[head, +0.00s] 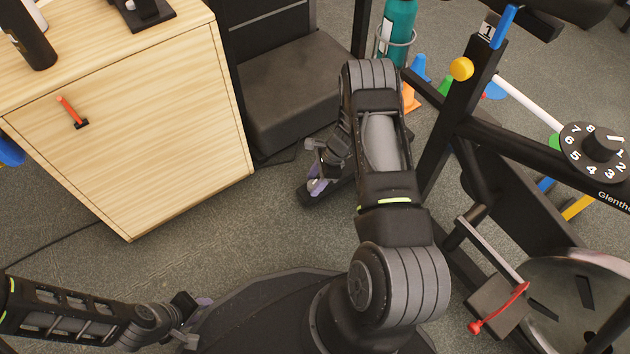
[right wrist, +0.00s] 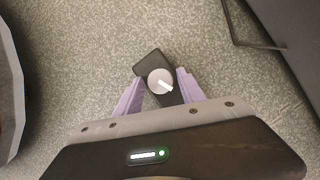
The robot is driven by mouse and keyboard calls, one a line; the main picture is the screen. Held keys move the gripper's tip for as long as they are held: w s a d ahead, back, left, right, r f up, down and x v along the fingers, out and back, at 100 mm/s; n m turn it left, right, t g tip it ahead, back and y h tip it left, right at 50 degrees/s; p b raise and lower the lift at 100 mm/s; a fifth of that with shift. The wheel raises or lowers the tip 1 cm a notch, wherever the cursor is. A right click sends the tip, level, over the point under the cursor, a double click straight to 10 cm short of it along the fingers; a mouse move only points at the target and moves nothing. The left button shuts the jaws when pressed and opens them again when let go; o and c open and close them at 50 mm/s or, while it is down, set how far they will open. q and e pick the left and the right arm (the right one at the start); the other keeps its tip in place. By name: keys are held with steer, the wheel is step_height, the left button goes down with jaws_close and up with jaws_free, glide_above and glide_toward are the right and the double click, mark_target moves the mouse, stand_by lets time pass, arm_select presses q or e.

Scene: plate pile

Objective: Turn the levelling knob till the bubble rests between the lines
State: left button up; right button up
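In the right wrist view a round grey knob (right wrist: 157,84) with a white bar mark sits on a dark elongated foot (right wrist: 148,62) near the floor. The foot also shows in the head view (head: 309,196), where the knob is mostly hidden by my gripper. My right gripper (right wrist: 160,77) points down with its purple fingers apart, one on each side of the knob. A small gap shows on each side. My left gripper (head: 198,308) is low at the left, away from the knob; its finger opening is unclear. I see no bubble or lines.
A wooden cabinet (head: 150,130) stands at the left. A black machine frame (head: 455,110) with a numbered dial (head: 592,150) and a flywheel (head: 570,300) is at the right. A dark padded block (head: 300,95) and a teal bottle (head: 397,30) are behind. Floor is clear between cabinet and my base.

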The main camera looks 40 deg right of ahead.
jaws_close()
steer(key=shift+f+n+b, duration=0.1)
steer(key=shift+n+b, duration=0.3)
steer(key=shift+n, duration=0.1)
steer(key=shift+n+g+b, duration=0.4)
steer(key=shift+n, duration=0.1)
steer(key=shift+w+n+g+b, duration=0.15)
steer(key=shift+n+g+b, duration=0.35)
steer(key=shift+n, duration=0.7)
steer(key=n+g, duration=0.1)
steer(key=n, duration=0.4)
steer(key=shift+g, duration=0.4)
steer(key=shift+o, duration=1.4)
jaws_free()
